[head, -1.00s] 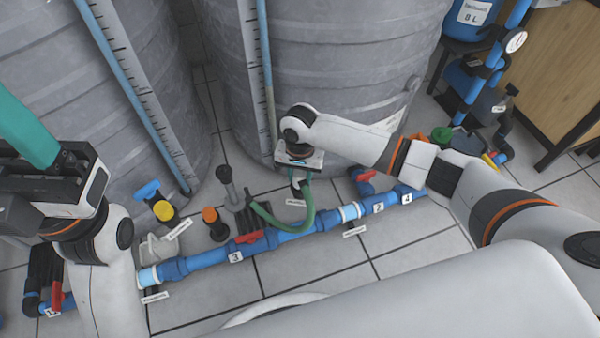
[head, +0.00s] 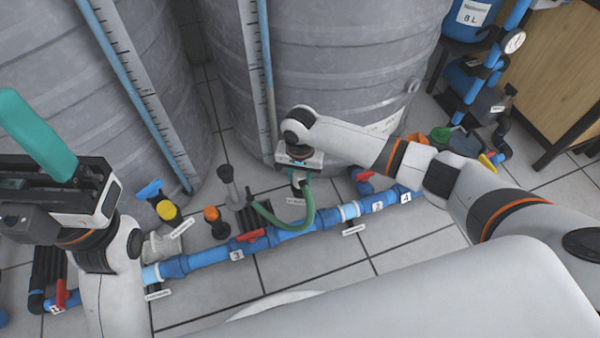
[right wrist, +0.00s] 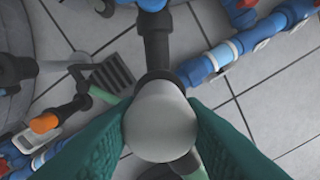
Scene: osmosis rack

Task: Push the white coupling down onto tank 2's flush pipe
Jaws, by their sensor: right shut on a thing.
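In the right wrist view the white coupling (right wrist: 160,122) sits between the two green fingers of my right gripper (right wrist: 160,130), which is shut on it. The coupling is seen from above, over a dark pipe fitting (right wrist: 158,50). It hides what is straight below, so I cannot tell how far it sits on the flush pipe. In the head view my right gripper (head: 299,178) points down beside the right-hand tank (head: 335,80), its fingers mostly hidden by the wrist. My left gripper (head: 38,140), with a teal finger, is raised at the far left, away from the coupling; its jaw gap is unclear.
A blue pipe run (head: 205,257) with red valve handles (head: 250,237) crosses the floor in front of the tanks. A green hose (head: 306,212) curves beside my right gripper. A dark grating (right wrist: 108,75) lies nearby. The tiled floor in front is clear.

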